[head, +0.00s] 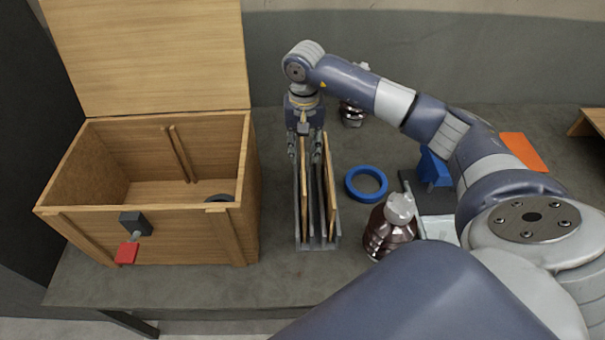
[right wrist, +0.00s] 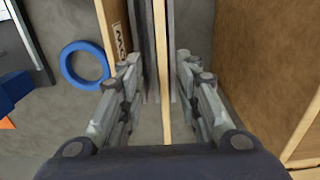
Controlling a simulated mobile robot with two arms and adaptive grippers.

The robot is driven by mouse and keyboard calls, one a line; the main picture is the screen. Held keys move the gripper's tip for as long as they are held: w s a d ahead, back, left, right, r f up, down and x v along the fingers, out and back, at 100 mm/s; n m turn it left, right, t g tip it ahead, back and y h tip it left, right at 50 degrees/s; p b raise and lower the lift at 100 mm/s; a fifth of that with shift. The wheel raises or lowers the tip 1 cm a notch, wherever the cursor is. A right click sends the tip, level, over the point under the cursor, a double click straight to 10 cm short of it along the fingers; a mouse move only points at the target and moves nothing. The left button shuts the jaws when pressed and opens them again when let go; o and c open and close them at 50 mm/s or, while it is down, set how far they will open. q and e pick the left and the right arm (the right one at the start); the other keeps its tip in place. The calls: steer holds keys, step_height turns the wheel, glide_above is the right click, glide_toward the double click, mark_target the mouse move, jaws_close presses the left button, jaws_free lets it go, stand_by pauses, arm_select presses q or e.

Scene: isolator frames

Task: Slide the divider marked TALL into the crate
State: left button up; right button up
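The wooden crate (head: 185,235) stands at the left of the table with its lid raised. Two upright rails (head: 178,155) run down its inner back wall. A grey rack (head: 318,244) to its right holds two thin wooden dividers on edge. My right gripper (head: 305,150) points down at the far end of the left divider (head: 305,195). In the right wrist view its open fingers (right wrist: 158,62) stand either side of that divider (right wrist: 163,90), with gaps. The right divider (head: 330,175) bears partly visible lettering in the wrist view (right wrist: 118,38), apparently LOW. The left divider's marking is hidden.
A dark round thing (head: 220,198) lies inside the crate at the right. A latch (head: 134,224) with a red tag is on the crate's front. A blue ring (head: 366,183) and brown bottle (head: 390,230) stand right of the rack. Another bottle (head: 351,113) stands behind.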

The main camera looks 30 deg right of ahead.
steer(key=shift+f, duration=0.35)
steer(key=f+p, duration=0.1)
steer(key=f, duration=0.1)
steer(key=f+p, duration=0.1)
steer(key=f, duration=0.2)
steer(key=shift+a, duration=0.2)
steer(key=c, duration=0.7)
arm_select(q)
steer(key=shift+w+r, duration=0.35)
steer(key=shift+r, duration=0.2)
steer(key=shift+w+r, duration=0.3)
steer(key=shift+r, duration=0.25)
arm_select(e)
steer(key=shift+r, duration=0.15)
jaws_close()
